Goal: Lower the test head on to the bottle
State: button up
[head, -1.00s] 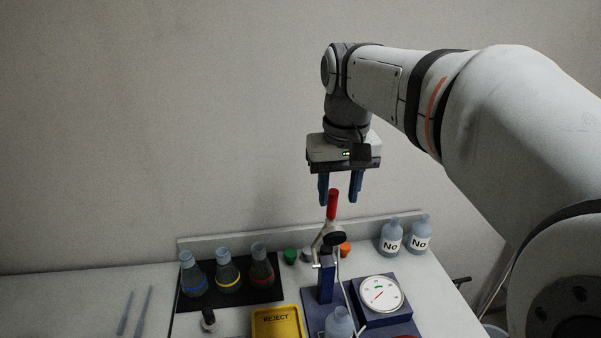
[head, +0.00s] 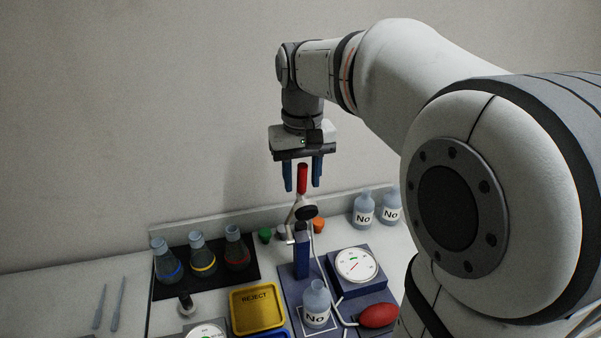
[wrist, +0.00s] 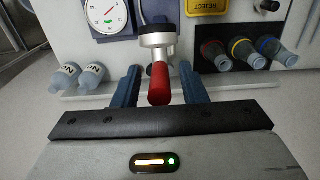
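My gripper (head: 303,176) is open, with its blue fingers on either side of the red handle (head: 302,178) of the test stand. In the wrist view the red handle (wrist: 159,84) lies between the fingers, with gaps showing on both sides. The handle points up from the lever of the test stand (head: 302,255). The dark round test head (head: 307,212) is above the bottle (head: 316,305), clearly apart from it. That bottle is pale blue, labelled "No", and stands upright in a marked square on the blue base.
A dial gauge (head: 357,265) and a red bulb (head: 378,316) are right of the stand. A yellow REJECT tray (head: 257,306) is to its left. Flasks stand on a black mat (head: 164,290). Two more bottles (head: 364,210) stand at the back right.

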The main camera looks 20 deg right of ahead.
grip_shut()
dwell(0.4)
